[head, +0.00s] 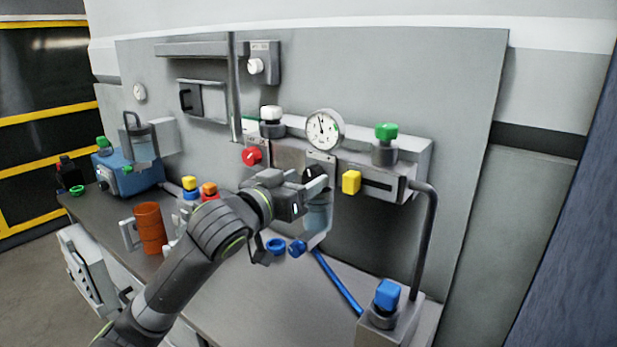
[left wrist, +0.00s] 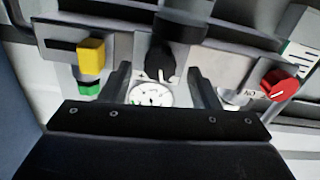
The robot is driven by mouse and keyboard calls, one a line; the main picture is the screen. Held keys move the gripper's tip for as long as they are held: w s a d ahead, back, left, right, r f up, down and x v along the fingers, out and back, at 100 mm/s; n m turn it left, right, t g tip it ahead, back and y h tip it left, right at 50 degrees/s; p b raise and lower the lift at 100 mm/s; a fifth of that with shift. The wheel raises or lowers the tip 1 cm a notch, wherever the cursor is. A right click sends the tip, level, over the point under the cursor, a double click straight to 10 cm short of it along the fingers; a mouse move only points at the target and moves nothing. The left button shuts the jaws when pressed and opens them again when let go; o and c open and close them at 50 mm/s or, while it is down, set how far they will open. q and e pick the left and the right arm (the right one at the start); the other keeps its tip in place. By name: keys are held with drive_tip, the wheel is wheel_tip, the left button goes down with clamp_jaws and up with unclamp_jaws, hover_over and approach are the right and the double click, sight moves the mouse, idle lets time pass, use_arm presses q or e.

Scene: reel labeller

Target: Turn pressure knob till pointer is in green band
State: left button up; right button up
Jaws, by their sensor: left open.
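The round white gauge (head: 325,128) stands on top of the grey wall unit; its dark pointer points roughly upward in the head view. Its green band is too small to place surely against the pointer. The gauge also shows in the left wrist view (left wrist: 152,95), which is turned upside down. A black knob (left wrist: 160,64) with a white mark sits by the gauge, on the unit's front; it is partly hidden behind my gripper in the head view. My left gripper (head: 314,183) is open in front of this knob, its fingers apart on either side. My right gripper is out of view.
A red knob (head: 252,156) and a yellow block (head: 351,182) flank the black knob on the unit. White-topped (head: 271,113) and green-topped (head: 386,131) knobs stand above. An orange cylinder (head: 150,228) and a blue rod (head: 337,282) are on the bench.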

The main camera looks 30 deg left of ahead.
use_arm(q)
drive_tip(key=shift+w+d, duration=0.15)
drive_tip(key=shift+w, duration=1)
drive_tip(key=shift+c, duration=0.4)
drive_tip(key=c, duration=0.9)
